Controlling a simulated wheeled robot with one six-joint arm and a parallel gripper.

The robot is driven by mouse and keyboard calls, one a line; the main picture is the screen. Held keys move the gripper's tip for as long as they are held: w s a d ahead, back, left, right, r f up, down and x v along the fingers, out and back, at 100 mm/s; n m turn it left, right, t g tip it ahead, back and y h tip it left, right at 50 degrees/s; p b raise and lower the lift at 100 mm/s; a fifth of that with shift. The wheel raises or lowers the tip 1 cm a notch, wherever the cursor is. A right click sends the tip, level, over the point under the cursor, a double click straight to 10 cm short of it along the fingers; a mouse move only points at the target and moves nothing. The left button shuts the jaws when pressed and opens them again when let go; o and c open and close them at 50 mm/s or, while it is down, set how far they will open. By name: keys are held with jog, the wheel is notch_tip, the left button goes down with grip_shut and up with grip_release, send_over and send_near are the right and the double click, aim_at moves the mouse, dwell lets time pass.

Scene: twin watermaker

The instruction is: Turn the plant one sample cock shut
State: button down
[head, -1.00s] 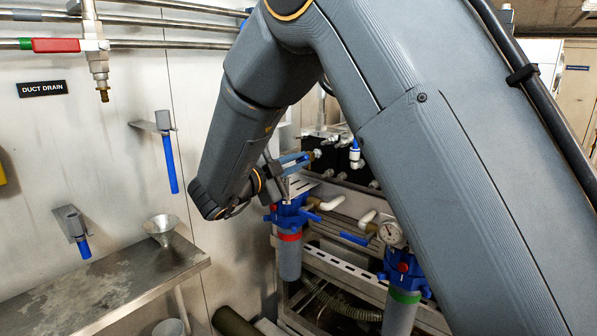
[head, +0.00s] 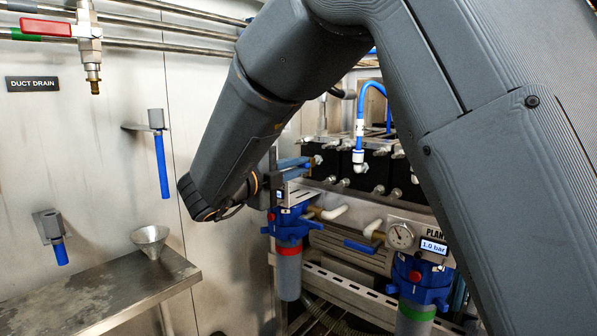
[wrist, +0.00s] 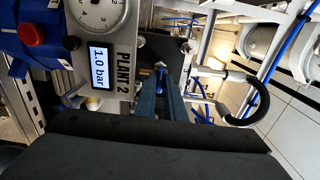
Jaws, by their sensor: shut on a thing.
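My gripper (head: 290,165) reaches right from the end of my arm, above the left blue filter head. In the wrist view its two long fingers (wrist: 161,103) are close together on a small blue piece (wrist: 160,72), which looks like the sample cock's lever. The fingers hide most of it, so I cannot tell its angle. Beside the fingers is a panel (wrist: 124,52) with a dial gauge (wrist: 97,12) and a display (wrist: 99,68) reading 1.0 bar. Its label appears to read PLANT 2. The head view shows a similar gauge (head: 400,236) and display (head: 433,247) farther right.
Blue filter heads stand at left (head: 289,220) and right (head: 420,279). Black blocks (head: 325,160) with fittings and a blue hose (head: 374,92) lie behind. My arm hides the right side.

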dwell(0.3)
jog(key=c, duration=1.8)
grip_release()
jog(key=shift+s, duration=0.1)
jog(key=shift+c, duration=0.2)
jog(key=shift+f, duration=0.1)
